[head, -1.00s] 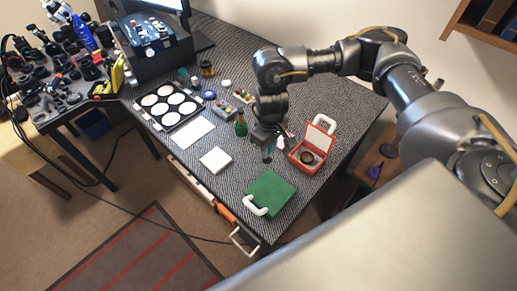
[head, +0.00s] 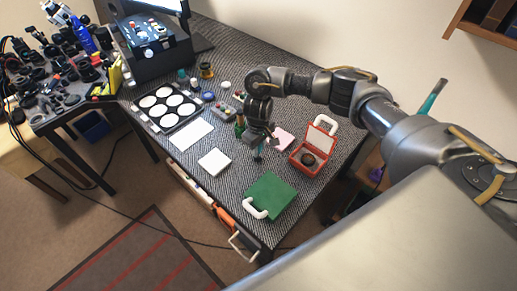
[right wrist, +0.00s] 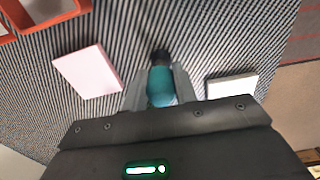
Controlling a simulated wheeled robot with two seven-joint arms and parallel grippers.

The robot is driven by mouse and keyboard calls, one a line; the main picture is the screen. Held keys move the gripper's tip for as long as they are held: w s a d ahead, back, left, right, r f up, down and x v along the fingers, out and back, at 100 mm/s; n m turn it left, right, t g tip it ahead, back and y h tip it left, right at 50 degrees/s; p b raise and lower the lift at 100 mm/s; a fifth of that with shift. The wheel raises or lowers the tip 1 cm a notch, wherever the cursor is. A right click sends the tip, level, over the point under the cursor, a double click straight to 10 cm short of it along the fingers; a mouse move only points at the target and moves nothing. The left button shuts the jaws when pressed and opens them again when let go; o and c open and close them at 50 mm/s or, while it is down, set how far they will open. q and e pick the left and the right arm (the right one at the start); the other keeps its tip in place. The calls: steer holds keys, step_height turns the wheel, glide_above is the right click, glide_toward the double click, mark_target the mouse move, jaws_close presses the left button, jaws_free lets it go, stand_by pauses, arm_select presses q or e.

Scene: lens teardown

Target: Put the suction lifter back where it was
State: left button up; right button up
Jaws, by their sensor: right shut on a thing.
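The suction lifter (right wrist: 161,86) has a teal body and a dark end. In the right wrist view it sits between the two fingers of my right gripper (right wrist: 158,92), which is shut on it. In the head view my right gripper (head: 258,146) is over the grey woven table mat, between the white square pad (head: 214,162) and the pink pad (head: 284,139). Only a small bit of the lifter (head: 258,156) shows below the fingers there. I cannot tell whether its lower end touches the mat. My left gripper is not in view.
An open red case (head: 296,159) holding a dark round part and a green case (head: 271,189) stand to the right and front. A tray of white discs (head: 140,116), a white sheet (head: 191,135) and several small items lie to the left and behind. Bare mat (head: 245,172) shows in front.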

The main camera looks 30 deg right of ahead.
steer(key=shift+f, duration=0.25)
steer(key=shift+f, duration=0.15)
steer(key=o, duration=0.9)
step_height(320, 180, up, 11)
steer(key=shift+f+p, duration=0.1)
steer(key=shift+p, duration=0.85)
steer(key=shift+r, duration=0.8)
